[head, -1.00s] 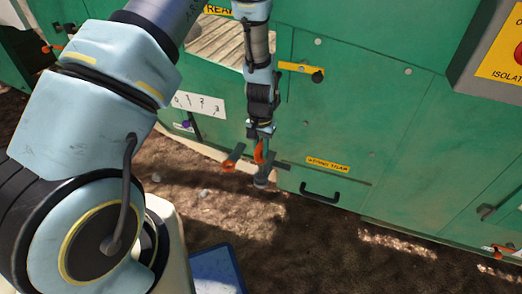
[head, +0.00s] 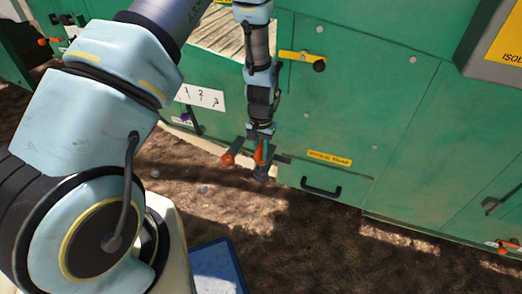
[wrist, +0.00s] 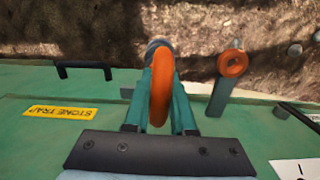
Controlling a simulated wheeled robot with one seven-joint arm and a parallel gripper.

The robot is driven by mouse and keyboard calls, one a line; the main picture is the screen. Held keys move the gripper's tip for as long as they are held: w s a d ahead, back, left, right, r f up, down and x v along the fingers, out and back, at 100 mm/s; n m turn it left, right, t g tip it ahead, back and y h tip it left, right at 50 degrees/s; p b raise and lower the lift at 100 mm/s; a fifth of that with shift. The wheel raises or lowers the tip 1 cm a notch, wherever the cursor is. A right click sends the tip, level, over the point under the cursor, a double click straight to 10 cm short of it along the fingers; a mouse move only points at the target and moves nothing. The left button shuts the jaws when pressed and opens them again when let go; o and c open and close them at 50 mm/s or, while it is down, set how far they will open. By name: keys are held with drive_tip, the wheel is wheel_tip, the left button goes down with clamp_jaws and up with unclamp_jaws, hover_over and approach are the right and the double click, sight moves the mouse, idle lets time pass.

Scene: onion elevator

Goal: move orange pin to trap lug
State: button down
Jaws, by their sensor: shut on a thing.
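My gripper (head: 260,140) points down beside the green machine and is shut on an orange ring-shaped pin handle (head: 259,153). In the wrist view the orange handle (wrist: 161,88) stands between my two green fingers (wrist: 160,110). A dark grey round end (wrist: 156,46) shows just beyond it; it also shows below the handle in the head view (head: 261,174). I cannot tell whether the held pin touches or enters it. A second orange ring (wrist: 232,63) sits at the end of a grey bar (wrist: 218,97), to the left of my gripper in the head view (head: 228,159).
The stone trap panel has a yellow label (wrist: 60,112) and a black handle (head: 320,188). A yellow lever with a black knob (head: 320,66) sticks out above. A blue-edged tray (head: 215,266) lies on the soil near my base. Open soil lies in front.

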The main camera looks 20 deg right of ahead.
drive_tip(key=shift+f+b, duration=0.5)
drive_tip(key=shift+f, duration=0.55)
drive_tip(key=c, duration=0.7)
unclamp_jaws()
wheel_tip(320, 180, up, 11)
drive_tip(key=shift+f+p, duration=0.15)
drive_tip(key=shift+p, duration=0.85)
